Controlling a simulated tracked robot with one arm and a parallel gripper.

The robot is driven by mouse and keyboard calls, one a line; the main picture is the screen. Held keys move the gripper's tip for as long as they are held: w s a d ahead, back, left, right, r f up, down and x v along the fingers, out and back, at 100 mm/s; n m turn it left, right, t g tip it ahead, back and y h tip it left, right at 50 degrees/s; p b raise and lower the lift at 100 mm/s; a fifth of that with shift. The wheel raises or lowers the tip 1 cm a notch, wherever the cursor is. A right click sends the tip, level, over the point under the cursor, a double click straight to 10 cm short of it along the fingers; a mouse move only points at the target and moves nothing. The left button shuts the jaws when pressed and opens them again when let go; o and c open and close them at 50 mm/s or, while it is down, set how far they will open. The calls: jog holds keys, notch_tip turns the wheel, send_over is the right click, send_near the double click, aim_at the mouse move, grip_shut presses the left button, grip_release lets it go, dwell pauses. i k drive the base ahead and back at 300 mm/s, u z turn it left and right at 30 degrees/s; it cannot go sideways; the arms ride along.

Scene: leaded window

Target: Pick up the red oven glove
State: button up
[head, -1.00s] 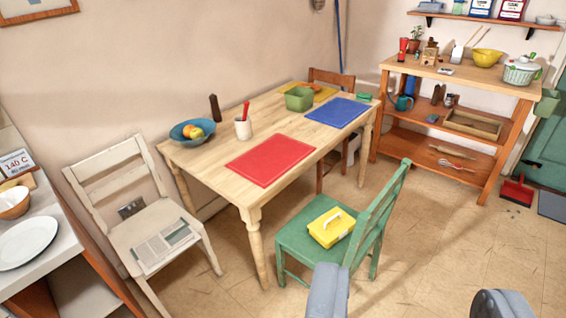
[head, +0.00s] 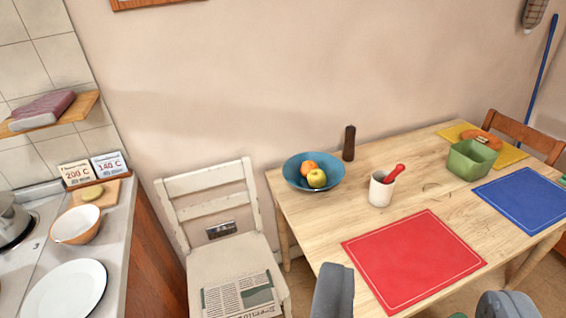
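I see no red oven glove that I can make out in the head view. A folded dull red-purple cloth (head: 42,108) lies on a small wooden wall shelf at the upper left; I cannot tell whether it is a glove. My gripper (head: 416,284) shows at the bottom edge as two grey fingers set wide apart. It is open, with nothing between the fingers. The fingers appear in front of the table's near side and the red placemat (head: 414,258).
The wooden table (head: 318,228) holds a blue fruit bowl (head: 298,180), a white cup (head: 380,193) with a red-handled item, a pepper mill (head: 348,144) and a green tub (head: 462,165). A white chair (head: 215,252) stands left of it. The counter (head: 112,238) holds a plate and bowl.

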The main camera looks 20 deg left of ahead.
aim_at(46, 110)
jog(key=u, duration=0.3)
jog(key=i, duration=1)
jog(key=u, duration=0.45)
